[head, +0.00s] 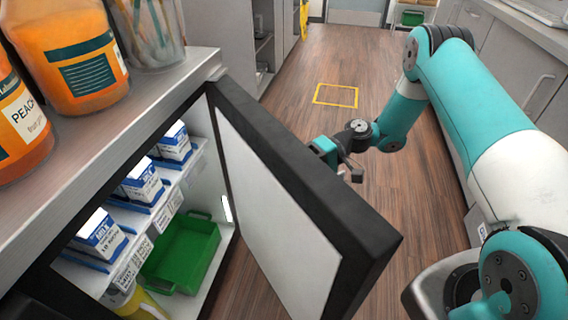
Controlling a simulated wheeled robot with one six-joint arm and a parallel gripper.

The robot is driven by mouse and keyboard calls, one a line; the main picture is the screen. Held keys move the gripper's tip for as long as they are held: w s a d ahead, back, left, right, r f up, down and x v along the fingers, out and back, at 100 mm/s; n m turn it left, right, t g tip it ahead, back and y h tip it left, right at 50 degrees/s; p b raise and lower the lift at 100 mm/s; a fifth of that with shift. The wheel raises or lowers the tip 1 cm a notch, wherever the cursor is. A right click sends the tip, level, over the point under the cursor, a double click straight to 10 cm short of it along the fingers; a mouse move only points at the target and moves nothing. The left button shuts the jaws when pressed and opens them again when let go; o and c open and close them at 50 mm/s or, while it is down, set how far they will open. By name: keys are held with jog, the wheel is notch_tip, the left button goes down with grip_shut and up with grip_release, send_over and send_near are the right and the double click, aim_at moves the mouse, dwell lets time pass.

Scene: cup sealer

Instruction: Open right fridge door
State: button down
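The right fridge door (275,205) has a dark frame and a pale inner panel. It stands swung out from the fridge, and its inner side faces me. My gripper (350,172) is on the far, outer side of the door, close to its upper edge. The door hides part of the gripper, so I cannot tell whether its fingers are open, shut or touching the door or a handle. The fridge interior (215,180) is visible through the opening.
Milk cartons (142,182) stand on the fridge shelf, above a green bin (183,252). Orange peach jars (66,50) and a clear cup of straws (150,30) stand on the counter above. Wood floor with a yellow square (336,95) lies clear beyond the door. Grey cabinets (535,75) line the right.

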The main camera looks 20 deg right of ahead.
jog(key=shift+w+d, duration=0.15)
jog(key=shift+d, duration=0.1)
jog(key=shift+d, duration=0.1)
jog(key=c, duration=1.4)
grip_release()
jog(key=shift+c, duration=0.2)
jog(key=shift+r, duration=0.15)
